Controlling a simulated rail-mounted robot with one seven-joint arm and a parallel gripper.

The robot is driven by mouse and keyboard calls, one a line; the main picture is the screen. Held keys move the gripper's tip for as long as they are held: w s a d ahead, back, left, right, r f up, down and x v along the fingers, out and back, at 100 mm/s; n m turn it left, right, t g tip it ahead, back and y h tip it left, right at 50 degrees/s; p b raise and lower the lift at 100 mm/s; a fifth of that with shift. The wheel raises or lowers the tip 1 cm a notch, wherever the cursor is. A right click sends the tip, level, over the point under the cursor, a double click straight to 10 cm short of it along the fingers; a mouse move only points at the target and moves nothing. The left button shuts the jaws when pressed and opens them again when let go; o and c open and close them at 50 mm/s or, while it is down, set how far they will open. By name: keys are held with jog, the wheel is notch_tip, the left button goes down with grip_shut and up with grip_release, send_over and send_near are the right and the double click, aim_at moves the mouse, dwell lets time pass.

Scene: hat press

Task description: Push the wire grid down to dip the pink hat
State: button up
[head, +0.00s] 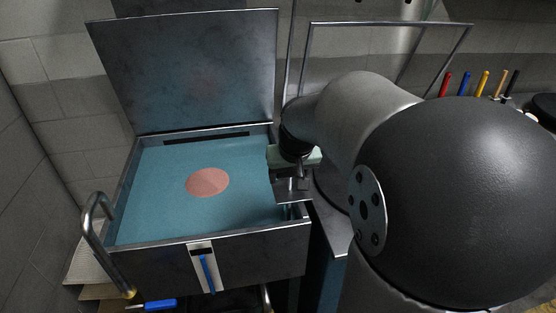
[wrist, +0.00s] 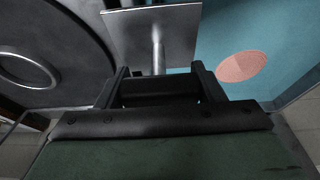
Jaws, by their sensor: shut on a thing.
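The pink hat shows as a flat pink disc (head: 207,182) in the blue liquid (head: 160,210) of an open metal vat (head: 250,245). It also shows at the right of the wrist view (wrist: 242,66). My gripper (head: 299,170) is at the vat's right rim, to the right of the disc. In the wrist view my gripper (wrist: 160,72) is shut on a metal piece with a thin post (wrist: 158,55) and a square plate (wrist: 150,32). The plate shows at the vat's right side in the head view (head: 291,188). I cannot make out a wire grid over the disc.
The vat's lid (head: 190,70) stands open at the back. A curved metal handle (head: 90,225) is at the left. A thin metal frame (head: 390,23) stands behind my arm. Several coloured handles (head: 482,82) stand at the back right.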

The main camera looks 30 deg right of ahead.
aim_at(289, 196)
notch_tip(289, 196, down, 8)
jog(key=b, duration=0.4)
jog(key=shift+r, duration=0.15)
jog(key=shift+s, duration=0.1)
jog(key=shift+f, duration=0.2)
jog(key=o, duration=1.4)
jog(key=shift+r, duration=0.1)
jog(key=shift+r, duration=0.25)
jog(key=p+v, duration=0.2)
jog(key=v, duration=1.4)
jog(key=shift+s+r, duration=0.15)
jog(key=shift+r, duration=0.25)
